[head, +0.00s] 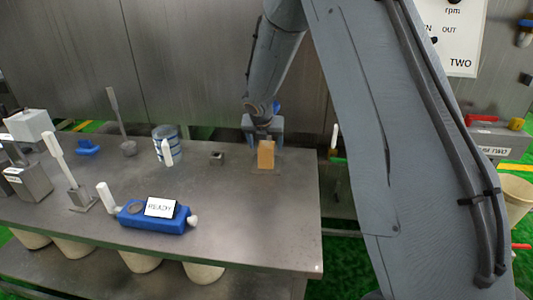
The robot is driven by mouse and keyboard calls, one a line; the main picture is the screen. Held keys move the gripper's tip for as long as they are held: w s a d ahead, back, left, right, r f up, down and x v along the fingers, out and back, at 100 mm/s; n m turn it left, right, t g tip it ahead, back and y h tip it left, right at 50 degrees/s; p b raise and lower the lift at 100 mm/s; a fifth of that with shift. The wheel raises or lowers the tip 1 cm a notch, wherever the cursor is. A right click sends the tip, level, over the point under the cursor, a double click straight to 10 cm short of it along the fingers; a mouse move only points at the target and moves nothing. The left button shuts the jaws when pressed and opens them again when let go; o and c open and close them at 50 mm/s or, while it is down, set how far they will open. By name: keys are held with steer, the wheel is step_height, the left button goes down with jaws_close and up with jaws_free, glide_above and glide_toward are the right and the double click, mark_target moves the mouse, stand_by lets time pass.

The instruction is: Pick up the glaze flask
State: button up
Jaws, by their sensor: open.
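A small tan, upright block-like vessel (266,155) stands near the back right of the metal table. It may be the glaze flask, but no label shows to confirm it. My gripper (264,136) is at this vessel, pointing down, with its jaws open and one on each side of the vessel's top. Whether the jaws touch it cannot be told. A blue-and-white can (160,132) stands farther left, partly behind a white handle (167,153).
The table (245,215) is bare at the front right. A white-handled lever (57,150), a grey upright rod (115,108) and grey boxes (30,183) stand left. A small dark socket (217,158) sits left of the vessel.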

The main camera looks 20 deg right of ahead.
steer(key=shift+w+f, duration=0.1)
steer(key=shift+f, duration=0.15)
steer(key=shift+d, duration=0.1)
steer(key=shift+c, duration=0.2)
steer(key=c, duration=1.1)
steer(key=shift+c, duration=0.3)
steer(key=shift+r, duration=0.15)
